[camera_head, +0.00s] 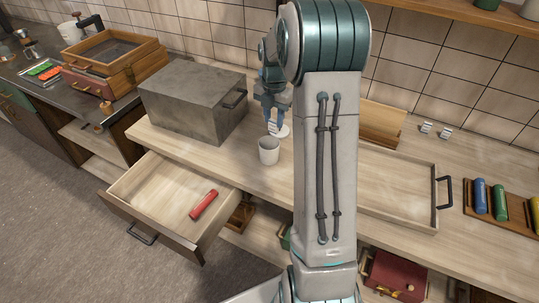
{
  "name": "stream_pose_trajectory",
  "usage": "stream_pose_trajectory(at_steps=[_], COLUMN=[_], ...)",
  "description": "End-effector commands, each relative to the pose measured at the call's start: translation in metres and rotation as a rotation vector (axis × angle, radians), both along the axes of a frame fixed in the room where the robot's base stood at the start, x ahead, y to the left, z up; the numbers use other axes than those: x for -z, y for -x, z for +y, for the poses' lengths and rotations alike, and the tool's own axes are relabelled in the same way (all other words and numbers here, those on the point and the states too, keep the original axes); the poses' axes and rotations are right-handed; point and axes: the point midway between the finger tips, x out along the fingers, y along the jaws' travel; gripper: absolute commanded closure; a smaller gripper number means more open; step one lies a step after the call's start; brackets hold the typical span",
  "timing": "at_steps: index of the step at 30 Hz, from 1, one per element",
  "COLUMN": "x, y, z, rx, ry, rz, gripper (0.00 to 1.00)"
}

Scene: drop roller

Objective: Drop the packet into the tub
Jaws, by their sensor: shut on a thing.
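My gripper (272,115) is partly hidden by my arm, with its fingers pointing down above the worktop. It is shut on a small pale thing, apparently the packet (273,127), of which only a little shows below the fingers. A white round tub (268,151) stands upright on the wooden worktop, just below and slightly in front of the gripper in the picture. The packet appears above and behind the tub's rim; the exact gap is hard to tell.
A white round piece (284,131) shows behind the packet. A grey metal box (193,101) stands to the left. An open drawer (150,190) holds a red roller (204,204). A wooden tray (400,190) lies right of my arm. Worktop around the tub is clear.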

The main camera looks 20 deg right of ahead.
Motion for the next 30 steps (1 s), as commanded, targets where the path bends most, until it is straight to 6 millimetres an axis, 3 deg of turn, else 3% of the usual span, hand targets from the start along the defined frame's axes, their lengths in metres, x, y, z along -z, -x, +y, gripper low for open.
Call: stream_pose_trajectory(at_steps=[5, 6, 8, 9, 20, 23, 30], x=[0.000, 0.000, 0.000, 0.000, -0.006, -0.020, -0.074], y=[0.000, 0.000, 0.000, 0.000, -0.001, -0.001, -0.001], z=[0.000, 0.000, 0.000, 0.000, 0.000, -0.001, 0.000], rx=[0.000, 0.000, 0.000, 0.000, 0.000, 0.001, 0.000], ry=[0.000, 0.000, 0.000, 0.000, 0.001, 0.002, 0.002], rz=[0.000, 0.000, 0.000, 0.000, -0.003, -0.005, -0.006], gripper=[0.91, 0.65, 0.48, 0.45, 0.45, 0.45, 0.45])
